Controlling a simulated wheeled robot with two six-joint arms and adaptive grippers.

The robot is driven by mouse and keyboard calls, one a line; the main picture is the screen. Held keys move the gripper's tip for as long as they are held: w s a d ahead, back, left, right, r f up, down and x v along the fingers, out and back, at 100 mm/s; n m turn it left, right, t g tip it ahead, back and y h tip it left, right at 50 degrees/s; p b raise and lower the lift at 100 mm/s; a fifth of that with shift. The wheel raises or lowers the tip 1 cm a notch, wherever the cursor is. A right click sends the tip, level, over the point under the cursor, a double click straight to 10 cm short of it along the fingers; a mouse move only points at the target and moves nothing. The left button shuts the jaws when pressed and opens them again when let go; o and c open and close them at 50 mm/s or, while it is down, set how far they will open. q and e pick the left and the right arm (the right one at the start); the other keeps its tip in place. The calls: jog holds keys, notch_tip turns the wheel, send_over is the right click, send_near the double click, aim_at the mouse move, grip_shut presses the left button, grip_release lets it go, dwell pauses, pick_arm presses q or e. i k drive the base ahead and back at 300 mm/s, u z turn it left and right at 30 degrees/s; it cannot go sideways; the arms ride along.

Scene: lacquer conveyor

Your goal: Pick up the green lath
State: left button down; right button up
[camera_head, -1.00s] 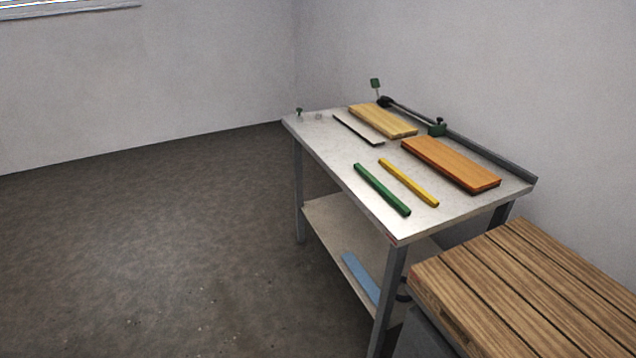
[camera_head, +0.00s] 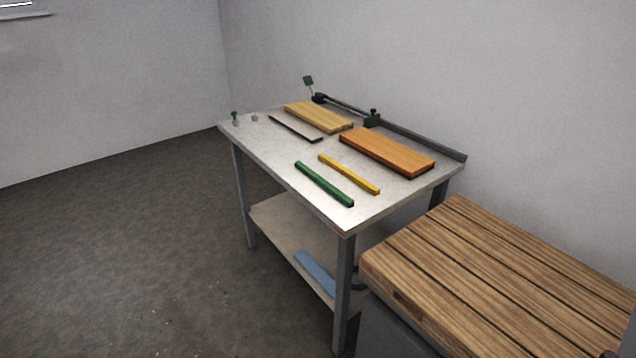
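The green lath (camera_head: 324,184) lies flat near the front edge of the metal worktable (camera_head: 262,157). A yellow lath (camera_head: 349,174) lies beside it, to its right and roughly parallel, with a gap between them. Neither of my grippers shows in the head view.
On the table lie a thin dark-edged strip (camera_head: 295,129), a pale wooden board (camera_head: 318,116) and an orange-brown board (camera_head: 386,151). A blue piece (camera_head: 315,272) lies on the lower shelf. A slatted wooden top (camera_head: 500,275) stands at the right. Floor at left is clear.

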aim_at(339, 195)
jog(key=z, duration=0.05)
jog(key=i, duration=1.05)
jog(key=z, duration=0.35)
